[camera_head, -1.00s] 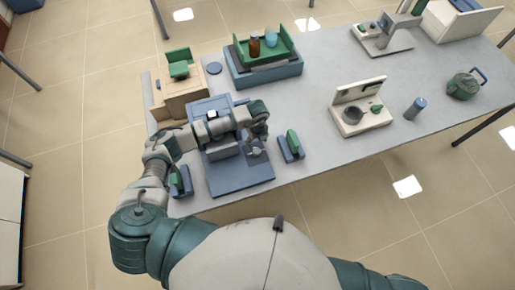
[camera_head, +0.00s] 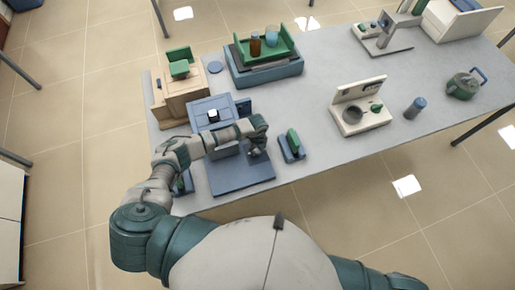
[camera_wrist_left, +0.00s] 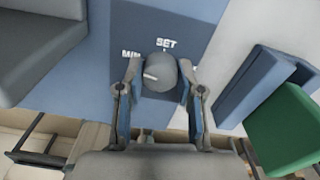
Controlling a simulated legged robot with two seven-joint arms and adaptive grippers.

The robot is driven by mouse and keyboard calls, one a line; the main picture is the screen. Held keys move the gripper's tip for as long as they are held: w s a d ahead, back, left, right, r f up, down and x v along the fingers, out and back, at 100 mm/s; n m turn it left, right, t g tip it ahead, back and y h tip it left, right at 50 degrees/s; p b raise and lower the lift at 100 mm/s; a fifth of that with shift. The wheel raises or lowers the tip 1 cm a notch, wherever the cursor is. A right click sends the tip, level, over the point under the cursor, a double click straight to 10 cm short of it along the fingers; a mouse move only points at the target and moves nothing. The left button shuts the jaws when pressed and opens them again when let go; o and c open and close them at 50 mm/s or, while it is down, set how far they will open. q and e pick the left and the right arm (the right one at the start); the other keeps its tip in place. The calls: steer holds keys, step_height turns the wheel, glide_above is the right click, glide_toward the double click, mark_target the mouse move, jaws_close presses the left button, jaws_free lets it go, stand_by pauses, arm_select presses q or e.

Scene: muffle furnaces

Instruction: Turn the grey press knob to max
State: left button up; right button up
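The blue press (camera_head: 240,177) stands near the left end of the table. Its grey knob (camera_wrist_left: 161,73) shows in the left wrist view, on a blue panel with the labels MIN and SET. A label to the right of the knob is mostly hidden by a finger. The white mark on the knob points left, toward the MIN side. My left gripper (camera_wrist_left: 160,72) is open with one finger on each side of the knob; contact is not clear. In the head view my left gripper (camera_head: 257,145) is over the press base and hides the knob.
A blue stand with a green block (camera_head: 292,139) is close to the right of the press. A wooden unit (camera_head: 180,100) and a blue furnace with a green tray (camera_head: 264,68) stand behind. The table's middle is clear.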

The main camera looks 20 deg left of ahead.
arm_select(q)
steer(key=shift+c, duration=1.1)
